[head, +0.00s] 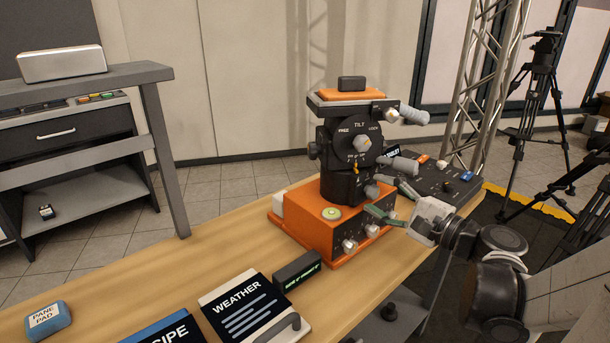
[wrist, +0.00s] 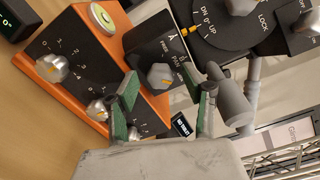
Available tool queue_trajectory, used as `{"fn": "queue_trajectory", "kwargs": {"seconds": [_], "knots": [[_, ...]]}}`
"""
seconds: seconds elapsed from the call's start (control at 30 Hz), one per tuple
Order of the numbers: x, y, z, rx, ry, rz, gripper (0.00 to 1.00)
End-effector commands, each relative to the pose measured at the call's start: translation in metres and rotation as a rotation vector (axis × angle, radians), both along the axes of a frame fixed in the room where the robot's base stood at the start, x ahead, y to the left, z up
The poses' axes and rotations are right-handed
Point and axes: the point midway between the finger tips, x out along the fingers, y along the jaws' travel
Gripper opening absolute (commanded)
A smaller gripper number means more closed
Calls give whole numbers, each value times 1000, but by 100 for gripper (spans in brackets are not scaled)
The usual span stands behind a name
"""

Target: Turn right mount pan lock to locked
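A camera mount (head: 345,190) with a black head on an orange base stands on the wooden bench; it is the only such mount I can make out. In the wrist view, a grey faceted knob (wrist: 160,76) with an orange mark sits on its lower black block, beside lettering that appears to read FREE and PAN. The knob's exact setting is unclear. My gripper (head: 384,200) is open at the mount's right side. Its green-padded fingers (wrist: 165,98) stand apart on either side of the knob in the picture, with no contact visible.
A tilt dial (wrist: 228,22) and a grey handle (wrist: 235,102) are close to my fingers. Several silver knobs (wrist: 52,68) line the orange base. A dark control panel (head: 440,185) lies behind my gripper. A weather book (head: 240,305) and small display (head: 297,270) are at the front.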

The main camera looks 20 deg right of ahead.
Motion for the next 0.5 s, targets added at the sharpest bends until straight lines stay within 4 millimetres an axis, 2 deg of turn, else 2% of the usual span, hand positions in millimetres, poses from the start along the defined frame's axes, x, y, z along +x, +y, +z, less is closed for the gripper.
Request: {"fn": "queue_trajectory", "kwargs": {"seconds": [0.27,0.5], "knots": [[-5,-3,0,0,0,-2,45],[-30,-12,0,0,0,-5,45]]}}
